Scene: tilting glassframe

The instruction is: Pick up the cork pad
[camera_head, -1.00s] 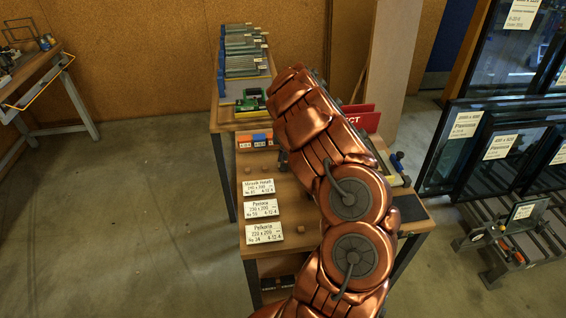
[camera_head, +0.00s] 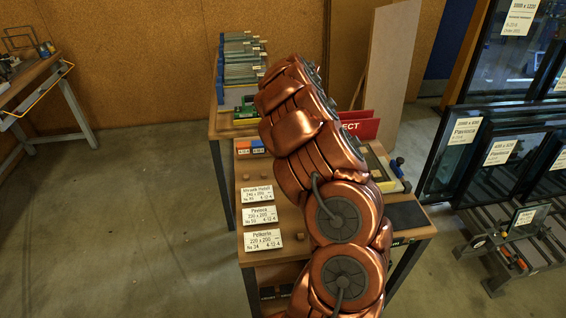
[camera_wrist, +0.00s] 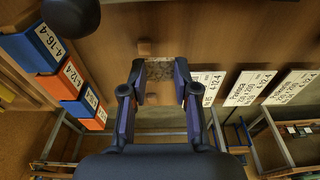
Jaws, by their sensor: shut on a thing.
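My gripper (camera_wrist: 158,90) shows in the wrist view, its two dark fingers closed around a small speckled brown piece, which looks like the cork pad (camera_wrist: 160,69). The pad spans the gap between the fingertips, above the wooden table top (camera_wrist: 220,30). How high it is above the table I cannot tell. In the head view my copper-coloured arm hides the gripper and the held pad.
White label cards (camera_head: 258,193) lie in a column on the table. Blue and orange numbered bins (camera_wrist: 62,82) stand at the left in the wrist view. A red sign (camera_head: 362,126) and a rack of plates (camera_head: 241,60) stand behind. Framed glass panes (camera_head: 463,135) stand at right.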

